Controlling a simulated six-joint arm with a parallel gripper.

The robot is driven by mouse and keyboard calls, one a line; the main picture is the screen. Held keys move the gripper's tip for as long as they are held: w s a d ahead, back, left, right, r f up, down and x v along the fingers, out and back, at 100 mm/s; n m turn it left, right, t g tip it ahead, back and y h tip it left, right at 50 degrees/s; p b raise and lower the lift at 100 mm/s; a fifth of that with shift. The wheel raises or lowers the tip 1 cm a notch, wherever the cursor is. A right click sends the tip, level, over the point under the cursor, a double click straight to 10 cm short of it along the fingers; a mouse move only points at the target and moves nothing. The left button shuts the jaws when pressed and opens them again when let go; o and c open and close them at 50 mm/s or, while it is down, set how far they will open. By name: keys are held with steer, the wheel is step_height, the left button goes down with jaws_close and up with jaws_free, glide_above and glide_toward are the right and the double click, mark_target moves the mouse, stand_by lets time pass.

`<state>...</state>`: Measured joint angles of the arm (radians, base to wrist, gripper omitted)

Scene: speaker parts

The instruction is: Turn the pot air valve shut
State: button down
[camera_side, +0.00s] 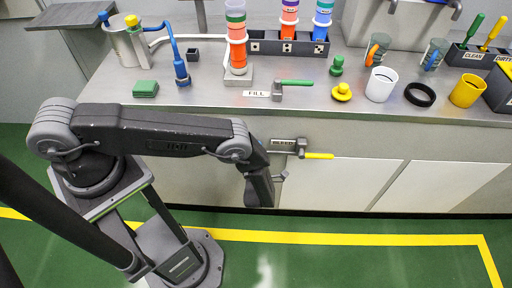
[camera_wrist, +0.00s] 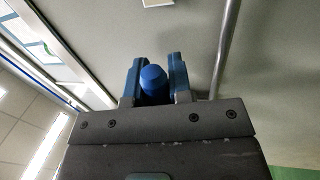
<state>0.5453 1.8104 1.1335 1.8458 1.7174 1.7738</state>
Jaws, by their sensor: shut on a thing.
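In the wrist view, my gripper (camera_wrist: 153,72) has its two blue-tipped fingers closed on either side of a blue round-ended piece (camera_wrist: 153,84). It looks like a sleeved valve handle, and I take it for the pot air valve's handle. The valve body is not visible there. In the side view, my gripper (camera_side: 262,190) hangs at the cabinet front, below the bench edge; its fingertips and the blue handle are hidden behind my wrist. The pot (camera_side: 126,45), grey with a yellow knob, stands at the back left of the bench.
The BLEED valve (camera_side: 318,156) with a yellow handle is on the cabinet front, just up and right of my gripper. The FILL valve (camera_side: 296,83) has a green handle. A metal rod (camera_wrist: 227,45) runs beside the fingers. Cups and a tube rack (camera_side: 300,46) stand on the bench.

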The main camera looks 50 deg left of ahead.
steer(key=shift+f, duration=0.1)
steer(key=c, duration=1)
jaws_free()
steer(key=shift+c, duration=0.2)
steer(key=v, duration=1.3)
steer(key=shift+s+d, duration=0.25)
steer(key=shift+s, duration=0.1)
steer(key=shift+f, duration=0.1)
